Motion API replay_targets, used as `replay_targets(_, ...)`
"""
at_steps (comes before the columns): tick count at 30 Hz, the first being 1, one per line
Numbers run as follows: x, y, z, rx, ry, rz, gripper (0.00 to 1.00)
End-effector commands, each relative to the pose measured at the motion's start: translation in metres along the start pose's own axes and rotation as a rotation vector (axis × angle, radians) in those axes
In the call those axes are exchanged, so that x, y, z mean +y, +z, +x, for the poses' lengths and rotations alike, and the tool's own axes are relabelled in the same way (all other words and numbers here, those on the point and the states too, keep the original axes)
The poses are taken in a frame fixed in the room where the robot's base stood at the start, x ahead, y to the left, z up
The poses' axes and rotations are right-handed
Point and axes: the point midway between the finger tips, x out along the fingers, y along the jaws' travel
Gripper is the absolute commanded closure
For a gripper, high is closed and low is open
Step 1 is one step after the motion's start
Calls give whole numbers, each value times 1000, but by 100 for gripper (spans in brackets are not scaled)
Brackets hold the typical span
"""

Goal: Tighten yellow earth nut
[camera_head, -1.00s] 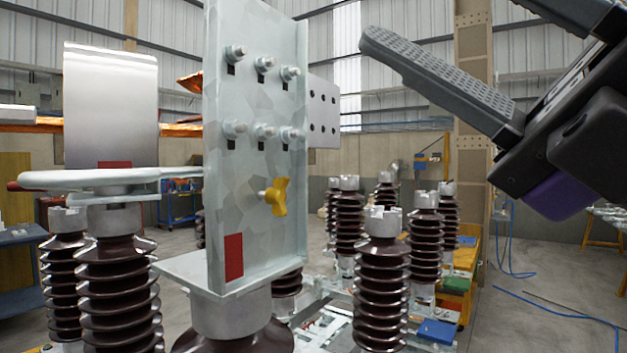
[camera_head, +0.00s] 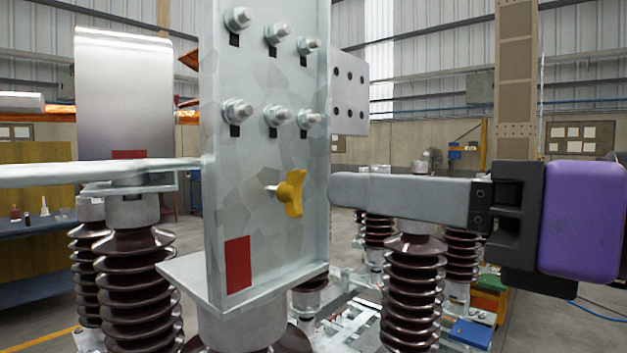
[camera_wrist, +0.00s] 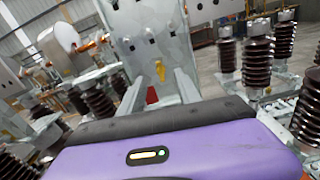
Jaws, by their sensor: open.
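The yellow earth nut (camera_head: 293,194) is a wing-shaped nut on a short stud low on the upright galvanized plate (camera_head: 265,160). My gripper (camera_head: 338,190) is to the right of the nut at about the same height, its fingers pointing left toward the plate. A gap shows between the fingertip and the nut in the head view. The fingers overlap in that view, so only one shows clearly. In the wrist view the yellow nut (camera_wrist: 160,71) appears ahead, between the two spread grey fingers. The gripper is open and empty.
Several bolts (camera_head: 238,111) stick out of the plate above the nut. A red patch (camera_head: 238,263) is at its lower left. Brown ribbed insulators (camera_head: 412,290) stand below and behind my gripper. A metal arm (camera_head: 90,172) extends left of the plate.

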Motion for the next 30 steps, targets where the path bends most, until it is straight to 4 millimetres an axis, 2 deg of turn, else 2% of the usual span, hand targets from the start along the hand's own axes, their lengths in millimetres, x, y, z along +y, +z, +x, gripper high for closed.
replay_targets(16, 1, 1, 65, -2, 3, 5, 60)
replay_targets(21, 1, 0, 73, -1, 2, 3, 60)
replay_targets(29, 0, 0, 74, -1, 1, 3, 60)
replay_targets(30, 0, 0, 74, -1, 1, 3, 64)
